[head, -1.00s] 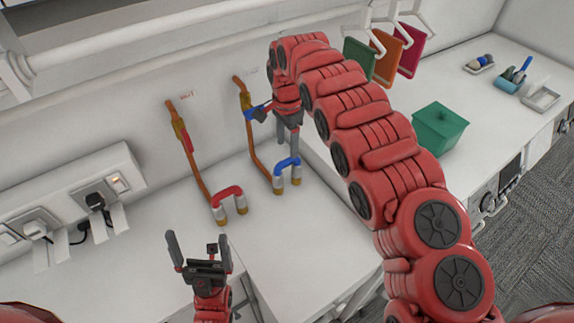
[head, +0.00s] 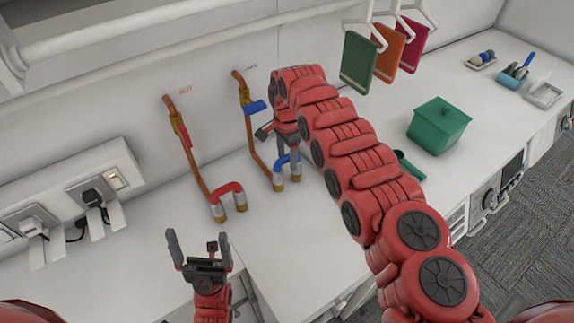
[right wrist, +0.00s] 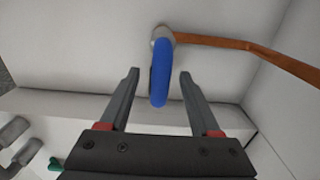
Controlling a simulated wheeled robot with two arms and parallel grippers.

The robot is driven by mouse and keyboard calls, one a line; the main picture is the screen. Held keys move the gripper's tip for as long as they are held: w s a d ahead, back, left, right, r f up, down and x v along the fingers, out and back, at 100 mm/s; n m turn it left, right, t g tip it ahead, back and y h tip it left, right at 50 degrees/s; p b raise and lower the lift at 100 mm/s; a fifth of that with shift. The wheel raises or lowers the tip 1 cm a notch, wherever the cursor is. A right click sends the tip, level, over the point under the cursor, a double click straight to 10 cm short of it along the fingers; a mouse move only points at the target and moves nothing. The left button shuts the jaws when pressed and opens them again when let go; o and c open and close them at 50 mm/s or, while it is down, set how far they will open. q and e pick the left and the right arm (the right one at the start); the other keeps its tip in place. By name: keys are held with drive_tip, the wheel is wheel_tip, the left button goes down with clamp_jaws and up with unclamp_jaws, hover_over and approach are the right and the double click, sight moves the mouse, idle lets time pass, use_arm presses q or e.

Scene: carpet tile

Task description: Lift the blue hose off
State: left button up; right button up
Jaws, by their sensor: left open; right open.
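The blue hose (head: 281,161) is a short bent piece joined to grey and brass fittings at the lower end of a copper pipe (head: 252,140) on the wall. My right gripper (head: 278,152) is at the hose, partly hidden by its own arm. In the right wrist view the blue hose (right wrist: 159,75) stands between the two open fingers of the right gripper (right wrist: 158,78), with a gap on each side. My left gripper (head: 198,243) is open and empty at the lower left, apart from the pipes.
A red hose (head: 229,187) joins a second copper pipe (head: 192,160) to the left. A blue valve handle (head: 256,106) sits above the blue hose. Power sockets (head: 95,195) are at the left. A green box (head: 438,125) and hanging cloths (head: 358,62) are at the right.

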drive_tip(key=shift+f, duration=0.3)
idle(0.4)
clamp_jaws()
